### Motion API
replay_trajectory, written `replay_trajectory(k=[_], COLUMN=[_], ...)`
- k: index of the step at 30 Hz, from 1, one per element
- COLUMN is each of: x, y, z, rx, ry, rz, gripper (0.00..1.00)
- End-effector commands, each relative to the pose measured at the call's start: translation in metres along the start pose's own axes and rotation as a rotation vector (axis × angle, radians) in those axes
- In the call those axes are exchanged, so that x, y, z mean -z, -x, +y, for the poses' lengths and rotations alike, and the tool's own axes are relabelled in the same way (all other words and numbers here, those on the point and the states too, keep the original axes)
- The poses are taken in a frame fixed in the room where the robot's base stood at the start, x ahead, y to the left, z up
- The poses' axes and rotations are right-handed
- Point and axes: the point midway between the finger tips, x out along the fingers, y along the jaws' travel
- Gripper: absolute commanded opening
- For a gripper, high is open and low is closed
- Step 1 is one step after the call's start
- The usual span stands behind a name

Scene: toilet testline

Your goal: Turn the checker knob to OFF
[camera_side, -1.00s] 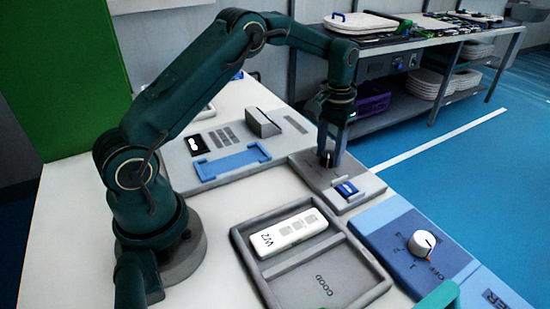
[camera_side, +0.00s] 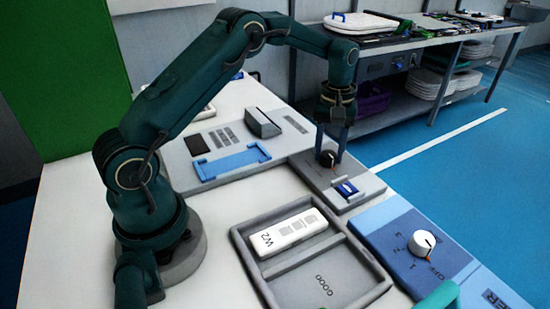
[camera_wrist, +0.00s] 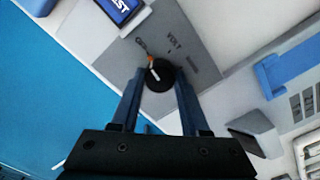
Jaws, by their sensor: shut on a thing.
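The black round knob (camera_wrist: 158,76) sits on a grey panel (camera_wrist: 198,38) and carries a white pointer line. The line points up-left in the wrist view, toward a printed label starting with "O" that I cannot fully read, with an orange mark near it; a "VOLT" label is to its right. In the side view the knob (camera_side: 328,158) is between my fingers. My gripper (camera_wrist: 160,79) is shut on the knob, one finger on each side, pointing down. The dark display (camera_side: 196,144) on the grey unit at the left shows no digits.
A blue "TEST" button (camera_side: 346,189) is close in front of the knob. A grey tray (camera_side: 245,243) holds a white "W2" device (camera_side: 290,232). A white dial (camera_side: 422,242) with an OFF mark stands on a blue panel. A blue bracket (camera_side: 231,163) lies left.

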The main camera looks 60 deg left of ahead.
Motion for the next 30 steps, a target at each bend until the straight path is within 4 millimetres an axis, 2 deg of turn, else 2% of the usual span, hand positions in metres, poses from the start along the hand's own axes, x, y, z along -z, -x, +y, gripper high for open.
replay_trajectory(k=[12,13,14,15,25,30], x=[0.000,0.000,0.000,0.000,0.000,0.001], y=[0.002,0.002,0.002,0.001,0.003,0.024], z=[0.000,0.000,0.000,0.000,0.000,0.001], rx=[-0.001,-0.001,-0.001,-0.001,-0.001,-0.004], ry=[0.008,0.008,0.007,0.007,0.006,0.006], rz=[0.000,0.000,0.000,0.000,0.001,0.005], gripper=[0.00,0.57,0.68,0.75,0.75,0.75])
